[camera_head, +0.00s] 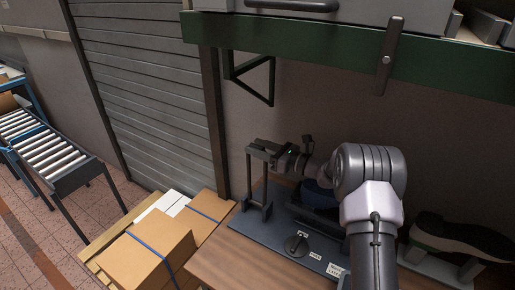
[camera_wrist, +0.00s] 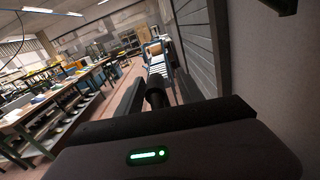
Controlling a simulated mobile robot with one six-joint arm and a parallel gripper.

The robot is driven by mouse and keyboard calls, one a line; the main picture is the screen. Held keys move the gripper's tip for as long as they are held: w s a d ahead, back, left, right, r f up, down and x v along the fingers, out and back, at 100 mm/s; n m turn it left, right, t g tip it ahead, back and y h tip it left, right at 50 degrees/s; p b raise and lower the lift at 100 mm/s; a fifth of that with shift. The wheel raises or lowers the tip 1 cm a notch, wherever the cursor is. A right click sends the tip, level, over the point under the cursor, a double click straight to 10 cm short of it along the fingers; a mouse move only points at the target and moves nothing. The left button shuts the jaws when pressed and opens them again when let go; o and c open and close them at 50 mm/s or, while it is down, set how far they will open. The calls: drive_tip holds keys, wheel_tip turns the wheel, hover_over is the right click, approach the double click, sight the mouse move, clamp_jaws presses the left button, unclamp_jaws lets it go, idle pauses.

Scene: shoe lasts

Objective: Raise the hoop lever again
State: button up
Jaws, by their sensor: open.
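The hoop lever (camera_head: 262,149) is a grey frame of two upright bars joined by a thick crossbar on top. It stands up from the left part of a dark blue-grey base plate (camera_head: 258,228). My gripper (camera_head: 277,159) is just right of the hoop's upper part, pointing left towards it. In the wrist view my gripper (camera_wrist: 158,90) has its two dark fingers apart, with a dark rounded bar end (camera_wrist: 154,82) showing between them. I cannot tell whether it touches them. A dark blue object (camera_head: 316,197) on the plate is partly hidden by my arm.
A small round dial (camera_head: 297,244) and white labels are on the plate's front. A dark shoe (camera_head: 462,236) is at right. Cardboard boxes (camera_head: 150,255) stand at left. A green shelf edge (camera_head: 330,55) crosses above, with a triangular bracket (camera_head: 255,78) below it.

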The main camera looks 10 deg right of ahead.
drive_tip(key=shift+s, duration=0.1)
drive_tip(key=v, duration=1.7)
drive_tip(key=shift+p, duration=0.45)
drive_tip(key=shift+s, duration=0.1)
drive_tip(key=s+a+r+n+g+h+b, duration=0.35)
drive_tip(key=s+a+n+g+b, duration=0.35)
drive_tip(key=s+a+n, duration=0.65)
drive_tip(key=s+f+n+t+h+b, duration=0.1)
drive_tip(key=s+f+n+h+b, duration=0.1)
drive_tip(key=s, duration=0.8)
drive_tip(key=s+d+f+n+h+b, duration=0.1)
drive_tip(key=s+f+n+h+b, duration=0.2)
drive_tip(key=s+n+h, duration=0.3)
drive_tip(key=s+f+n, duration=0.1)
drive_tip(key=s, duration=0.4)
drive_tip(key=shift+t+h, duration=0.35)
drive_tip(key=shift+t, duration=0.05)
